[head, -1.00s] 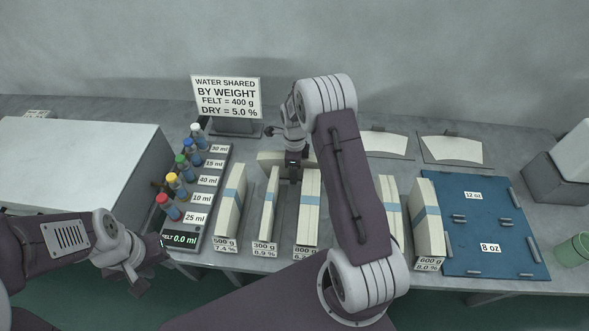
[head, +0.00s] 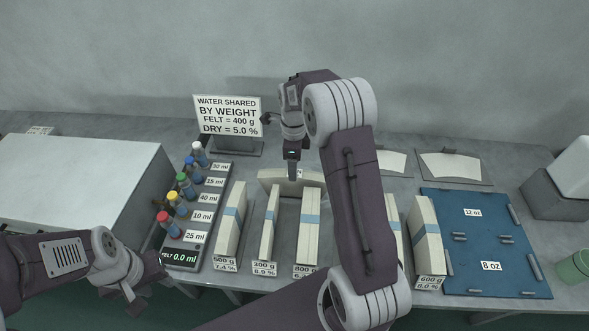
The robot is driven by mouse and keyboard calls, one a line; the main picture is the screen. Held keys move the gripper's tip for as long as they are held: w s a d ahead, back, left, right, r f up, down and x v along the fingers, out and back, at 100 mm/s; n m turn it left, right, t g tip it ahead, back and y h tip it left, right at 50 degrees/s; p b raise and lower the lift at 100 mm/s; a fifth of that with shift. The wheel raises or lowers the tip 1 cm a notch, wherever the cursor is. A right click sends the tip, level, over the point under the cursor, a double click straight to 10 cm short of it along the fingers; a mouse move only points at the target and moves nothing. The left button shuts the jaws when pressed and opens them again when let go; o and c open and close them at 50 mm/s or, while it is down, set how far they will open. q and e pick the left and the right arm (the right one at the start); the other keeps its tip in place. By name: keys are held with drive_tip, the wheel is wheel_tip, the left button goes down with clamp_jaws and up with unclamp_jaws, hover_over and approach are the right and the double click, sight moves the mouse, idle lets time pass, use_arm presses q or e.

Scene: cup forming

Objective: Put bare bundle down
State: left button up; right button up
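The bare bundle (head: 275,183), a pale block with no blue band, stands crosswise on the table behind the banded bundles. My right gripper (head: 292,175) points down over its middle; its fingers show nearly edge-on, so I cannot tell their gap or whether they still touch it. The banded bundles on the 500 g (head: 231,222), 300 g (head: 269,225) and 800 g (head: 308,228) places stand in front. My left gripper (head: 150,285) is empty with its fingers apart, low at the left, clear of the bundles.
A rack of capped bottles (head: 208,215) with a 0.0 ml display stands left of the bundles. A sign (head: 228,115) stands behind. My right arm partly hides a bundle left of the 600 g bundle (head: 426,235). A blue board (head: 485,262) lies at right.

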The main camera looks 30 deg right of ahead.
sight(295, 185)
wheel_tip(295, 185, down, 3)
drive_tip(key=shift+f, duration=0.15)
drive_tip(key=f, duration=0.5)
drive_tip(key=shift+w+d+f, duration=0.1)
drive_tip(key=shift+d+f, duration=0.1)
drive_tip(key=shift+f, duration=0.15)
clamp_jaws()
drive_tip(key=shift+r, duration=0.1)
idle(1.0)
